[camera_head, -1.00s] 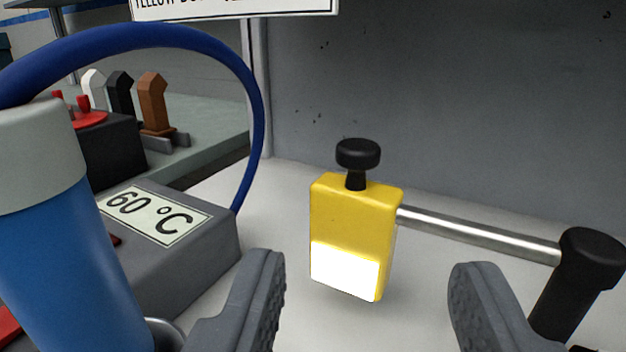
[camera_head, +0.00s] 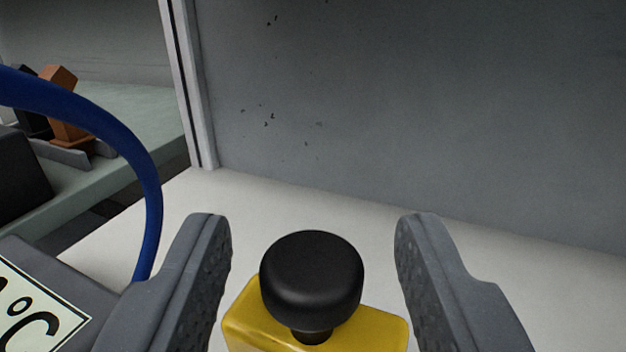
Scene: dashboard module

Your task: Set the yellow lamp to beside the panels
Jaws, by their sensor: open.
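The yellow lamp (camera_head: 372,328) is at the bottom middle of the view, with a round black knob (camera_head: 312,275) on top. Its lower part is cut off by the picture edge. My gripper (camera_head: 313,235) is open. One finger is left of the knob and the other right of it, with visible gaps on both sides in the picture. I cannot tell whether either finger touches the lamp body.
A blue hose (camera_head: 135,160) arches at the left, close to my left finger. A grey box with a temperature label (camera_head: 40,310) is at the lower left. Brown and black levers (camera_head: 68,105) stand beyond it. A grey wall (camera_head: 420,110) rises behind the white surface (camera_head: 270,205).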

